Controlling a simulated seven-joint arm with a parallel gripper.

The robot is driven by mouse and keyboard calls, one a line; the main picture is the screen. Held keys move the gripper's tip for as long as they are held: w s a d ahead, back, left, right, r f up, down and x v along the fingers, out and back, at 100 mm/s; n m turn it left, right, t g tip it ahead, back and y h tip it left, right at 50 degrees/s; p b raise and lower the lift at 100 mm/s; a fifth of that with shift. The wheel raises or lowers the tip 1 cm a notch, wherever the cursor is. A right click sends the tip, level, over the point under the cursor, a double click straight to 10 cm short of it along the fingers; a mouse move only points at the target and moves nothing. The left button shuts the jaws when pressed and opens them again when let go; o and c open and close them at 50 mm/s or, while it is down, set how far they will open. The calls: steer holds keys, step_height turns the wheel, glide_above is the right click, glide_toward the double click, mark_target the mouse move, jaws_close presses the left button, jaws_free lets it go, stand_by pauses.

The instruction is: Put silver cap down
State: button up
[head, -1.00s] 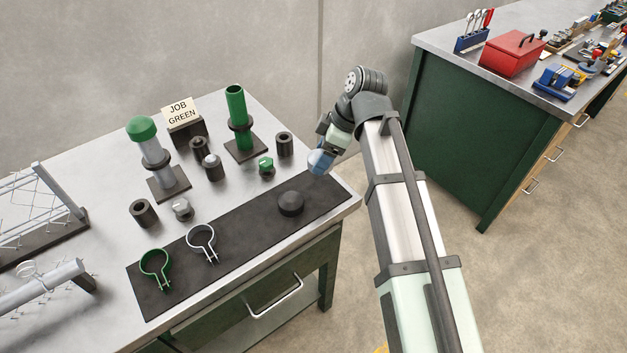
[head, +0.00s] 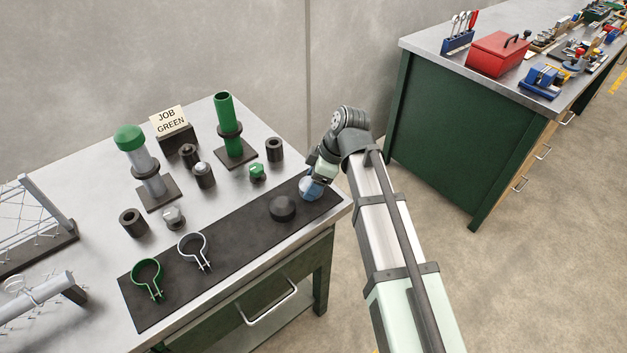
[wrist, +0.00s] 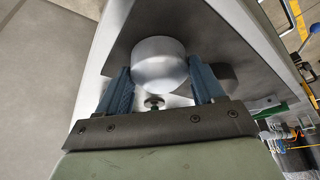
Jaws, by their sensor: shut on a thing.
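My gripper (head: 314,187) is over the right end of the dark mat (head: 235,238). In the wrist view my gripper (wrist: 160,88) has its blue fingers shut on the silver cap (wrist: 160,62), a plain pale round cap. In the head view the fingers and wrist partly hide the cap, and I cannot tell whether it touches the mat. A dark round cap (head: 282,208) lies on the mat just left of my gripper. The green cap (head: 128,135) sits on the grey post (head: 150,172). The green post (head: 225,115) has an open top.
Two clamp rings, one green (head: 147,275) and one silver (head: 191,248), lie on the mat's left part. Dark sleeves and nuts stand behind the mat, among them a sleeve (head: 274,149). A JOB GREEN sign (head: 167,121) stands at the back. Mesh fence parts (head: 30,230) are at left.

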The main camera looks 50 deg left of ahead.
steer(key=o, duration=1)
steer(key=shift+f, duration=0.1)
steer(key=shift+o, duration=0.2)
steer(key=v, duration=1.2)
